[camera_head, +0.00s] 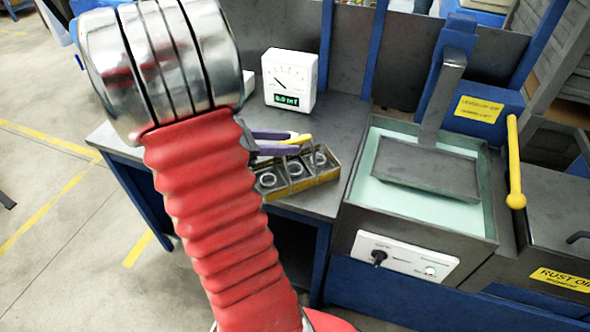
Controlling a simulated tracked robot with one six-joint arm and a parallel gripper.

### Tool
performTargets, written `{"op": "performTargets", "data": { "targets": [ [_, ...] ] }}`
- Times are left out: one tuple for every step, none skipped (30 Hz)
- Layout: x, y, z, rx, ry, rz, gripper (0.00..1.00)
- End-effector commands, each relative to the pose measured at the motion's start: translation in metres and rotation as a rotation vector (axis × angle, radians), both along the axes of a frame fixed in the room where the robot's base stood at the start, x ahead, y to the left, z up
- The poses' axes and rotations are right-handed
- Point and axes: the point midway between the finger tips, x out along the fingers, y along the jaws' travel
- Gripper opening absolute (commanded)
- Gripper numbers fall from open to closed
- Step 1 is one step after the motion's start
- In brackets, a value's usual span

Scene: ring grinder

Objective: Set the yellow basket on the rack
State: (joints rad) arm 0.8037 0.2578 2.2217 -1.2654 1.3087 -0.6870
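The yellow basket (322,179) is a low, divided tray with a worn yellow wall and metal rings in its compartments. It is at the front right of the grey bench, partly hidden by my red-sleeved arm. My gripper (297,140) shows purple fingers just above the basket, with a yellow piece at their tips. Whether they are closed on that piece, and whether it belongs to the basket, I cannot tell. A flat grey platform (428,172) on an upright arm, possibly the rack, is over the pale green bath to the right; it is empty.
A white gauge box (290,80) with a dial and green display stands behind the basket. The bath tank (360,208) has raised dark walls and a white control panel (404,257). A yellow lever (515,165) stands at its right. Bare bench top (345,118) lies behind the basket.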

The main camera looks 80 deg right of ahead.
Motion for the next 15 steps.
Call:
{"op": "performTargets", "data": {
  "targets": [
    [-0.006,-0.004,-0.002,0.000,0.000,-0.004,0.36],
    [-0.009,-0.006,-0.003,0.000,0.001,-0.005,0.36],
    [-0.012,-0.010,-0.004,0.001,0.001,-0.003,0.36],
    [-0.015,-0.012,-0.006,0.001,0.001,-0.003,0.36],
    [-0.017,-0.014,-0.008,0.001,0.001,-0.004,0.36],
    [-0.020,-0.016,-0.009,0.001,0.002,-0.002,0.36],
    [-0.022,-0.018,-0.010,0.001,0.002,-0.002,0.36],
    [-0.023,-0.019,-0.011,0.001,0.002,-0.001,0.36],
    [-0.024,-0.020,-0.012,0.001,0.001,-0.001,0.36],
    [-0.025,-0.021,-0.012,0.001,0.001,-0.001,0.36],
    [-0.025,-0.021,-0.012,0.001,0.001,-0.001,0.36],
    [-0.025,-0.021,-0.012,0.001,0.001,-0.001,0.36],
    [-0.025,-0.021,-0.012,0.001,0.001,0.000,0.36],
    [-0.025,-0.021,-0.012,0.001,0.001,0.000,0.36],
    [-0.025,-0.021,-0.012,0.001,0.001,0.000,0.36]
  ]
}}
